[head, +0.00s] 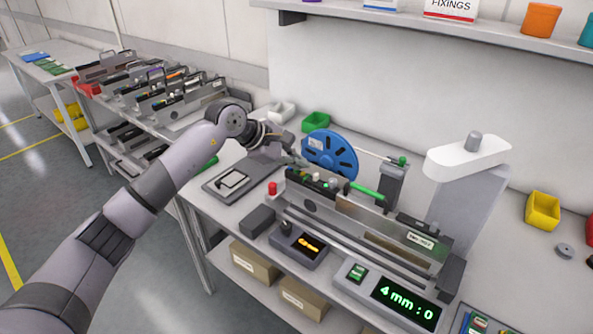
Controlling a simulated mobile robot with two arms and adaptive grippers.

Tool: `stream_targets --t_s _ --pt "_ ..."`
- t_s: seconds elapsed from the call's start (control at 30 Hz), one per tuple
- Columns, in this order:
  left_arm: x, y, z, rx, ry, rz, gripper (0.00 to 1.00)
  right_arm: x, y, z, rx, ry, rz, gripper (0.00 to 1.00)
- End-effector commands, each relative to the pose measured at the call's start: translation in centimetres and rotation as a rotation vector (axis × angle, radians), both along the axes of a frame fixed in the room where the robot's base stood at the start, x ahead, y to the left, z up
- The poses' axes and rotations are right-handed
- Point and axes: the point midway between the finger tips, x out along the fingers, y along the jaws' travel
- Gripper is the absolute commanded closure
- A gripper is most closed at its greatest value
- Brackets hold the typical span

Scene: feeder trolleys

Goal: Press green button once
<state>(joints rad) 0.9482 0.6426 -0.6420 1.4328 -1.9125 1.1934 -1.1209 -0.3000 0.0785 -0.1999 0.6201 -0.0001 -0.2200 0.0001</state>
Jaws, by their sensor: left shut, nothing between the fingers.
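My left gripper (298,161) is shut with nothing in it. It hangs over the rear left end of a long grey feeder (350,213) on the bench, next to a blue reel (329,155). A row of small coloured buttons (325,184), at least one of them greenish, sits on top of the feeder just right of and below the fingertips. The fingers look apart from these buttons, but the gap is hard to judge. My right gripper is out of view.
A red knob (272,188) stands at the feeder's left end. A display (402,301) reading "4 mm : 0" with a green patch (357,273) stands in front. A white-topped post (468,155) rises at right. A trolley of feeders (150,90) stands at left.

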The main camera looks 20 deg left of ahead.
Motion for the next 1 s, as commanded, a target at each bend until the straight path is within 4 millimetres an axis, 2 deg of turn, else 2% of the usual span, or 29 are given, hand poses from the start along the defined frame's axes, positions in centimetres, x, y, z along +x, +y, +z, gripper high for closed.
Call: stream_targets --t_s 0.37,0.7,1.0 --pt "0.0 0.0 -0.3 0.000 0.000 0.000 1.00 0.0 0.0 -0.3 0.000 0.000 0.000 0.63" --pt "0.0 0.0 1.1 0.000 0.000 0.000 1.00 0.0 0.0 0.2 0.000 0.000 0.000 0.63" --pt "0.0 0.0 1.2 0.000 0.000 0.000 1.00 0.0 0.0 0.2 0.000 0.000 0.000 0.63"
